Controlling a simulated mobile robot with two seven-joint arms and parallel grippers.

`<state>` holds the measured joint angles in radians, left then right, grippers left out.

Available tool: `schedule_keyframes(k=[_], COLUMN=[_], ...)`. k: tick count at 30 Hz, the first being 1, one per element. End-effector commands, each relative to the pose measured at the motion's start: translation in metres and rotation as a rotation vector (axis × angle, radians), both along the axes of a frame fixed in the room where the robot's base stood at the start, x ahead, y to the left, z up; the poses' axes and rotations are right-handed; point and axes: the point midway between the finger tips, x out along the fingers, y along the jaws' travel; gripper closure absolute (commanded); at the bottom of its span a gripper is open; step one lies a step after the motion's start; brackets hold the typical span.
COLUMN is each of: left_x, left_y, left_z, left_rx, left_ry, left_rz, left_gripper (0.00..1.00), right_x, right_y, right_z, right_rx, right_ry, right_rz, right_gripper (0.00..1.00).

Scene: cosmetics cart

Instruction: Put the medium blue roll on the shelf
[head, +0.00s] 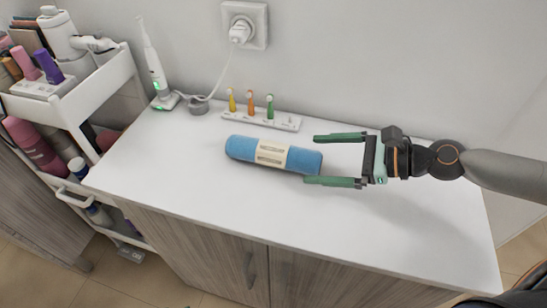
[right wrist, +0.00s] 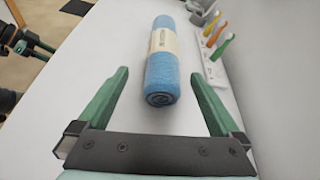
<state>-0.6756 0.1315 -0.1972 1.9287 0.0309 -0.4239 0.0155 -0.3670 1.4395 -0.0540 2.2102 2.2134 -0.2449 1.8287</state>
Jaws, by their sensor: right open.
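The medium blue roll (head: 241,149), with a cream label band around it, lies on its side on the white cabinet top. It also shows in the right wrist view (right wrist: 161,75), end toward the gripper. My right gripper (head: 326,159) is open at the roll's right end, its fingers pointing left. In the right wrist view the roll's near end lies between the lines of the two fingers (right wrist: 160,80), with gaps on both sides. Part of my left gripper (right wrist: 32,45) seems to show at the upper left of the right wrist view; its jaw state is unclear. The white shelf cart (head: 95,84) stands at left.
A toothbrush holder (head: 285,122) with small coloured brushes stands behind the roll. An electric toothbrush (head: 153,68) stands at the back left, its cord running to a wall socket (head: 244,25). The cart's top tier holds bottles. The cabinet top (head: 190,185) is clear in front.

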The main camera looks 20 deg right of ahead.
Motion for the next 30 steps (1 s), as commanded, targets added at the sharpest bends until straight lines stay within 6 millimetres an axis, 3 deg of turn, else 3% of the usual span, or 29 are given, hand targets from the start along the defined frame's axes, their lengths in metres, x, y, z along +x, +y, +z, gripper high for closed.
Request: schedule_keyframes(k=[14,30], left_x=[0.013,0.011], left_y=[-0.010,-0.010], left_z=[-0.003,-0.002], left_rx=[-0.012,-0.012], left_ry=[-0.018,-0.016], left_rz=[-0.020,-0.020], left_gripper=[0.50,0.50], right_x=[0.008,0.027], right_y=[0.008,0.024], right_z=[-0.004,-0.012], right_rx=[-0.001,0.003], right_ry=[-0.003,-0.007], right_rz=[-0.004,-0.003], right_gripper=[0.00,0.00])
